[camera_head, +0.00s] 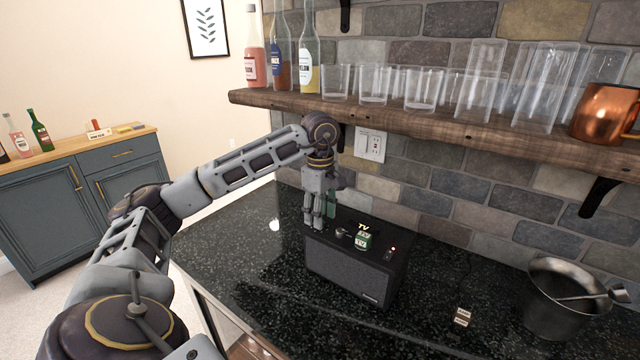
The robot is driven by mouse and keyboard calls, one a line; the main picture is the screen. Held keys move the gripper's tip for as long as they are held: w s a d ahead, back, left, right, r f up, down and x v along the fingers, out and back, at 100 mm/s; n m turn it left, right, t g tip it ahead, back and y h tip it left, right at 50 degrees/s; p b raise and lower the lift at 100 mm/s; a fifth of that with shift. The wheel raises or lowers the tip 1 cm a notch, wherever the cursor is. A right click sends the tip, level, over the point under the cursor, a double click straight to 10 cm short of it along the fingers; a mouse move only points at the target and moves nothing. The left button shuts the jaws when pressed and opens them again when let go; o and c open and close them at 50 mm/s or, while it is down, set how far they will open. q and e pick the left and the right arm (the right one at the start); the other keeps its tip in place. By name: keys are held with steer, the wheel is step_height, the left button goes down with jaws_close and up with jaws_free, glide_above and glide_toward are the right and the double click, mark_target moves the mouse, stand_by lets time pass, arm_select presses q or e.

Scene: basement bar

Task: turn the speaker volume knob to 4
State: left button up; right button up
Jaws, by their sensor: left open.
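The black speaker (345,276) stands on the dark speckled counter, with its grey front grille facing me. Its top carries a small red light (392,249) at the right. A small round dark part (341,232), which looks like a knob, shows on the top near the gripper; its setting is too small to read. My left gripper (319,222) points down at the speaker's back left part, beside that knob-like part. Its fingers are open with nothing seen between them; I cannot tell whether they touch the speaker. My right gripper is not in view.
A small green-and-white labelled item (363,241) is on the speaker top. A wooden shelf (430,122) with bottles and glasses overhangs the counter behind. A metal bucket (560,300) stands at the right, and a small labelled block (462,316) lies between. The counter's front right is clear.

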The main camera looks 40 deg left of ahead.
arm_select(q)
step_height(320, 180, up, 10)
stand_by(1.7)
steer(key=shift+r, duration=0.2)
stand_by(0.3)
stand_by(0.6)
step_height(320, 180, up, 10)
steer(key=p, duration=0.9)
steer(key=shift+f, duration=0.25)
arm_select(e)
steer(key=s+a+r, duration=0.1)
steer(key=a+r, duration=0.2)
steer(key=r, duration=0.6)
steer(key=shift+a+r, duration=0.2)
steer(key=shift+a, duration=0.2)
arm_select(q)
steer(key=shift+r+p, duration=0.1)
steer(key=shift+p, duration=0.2)
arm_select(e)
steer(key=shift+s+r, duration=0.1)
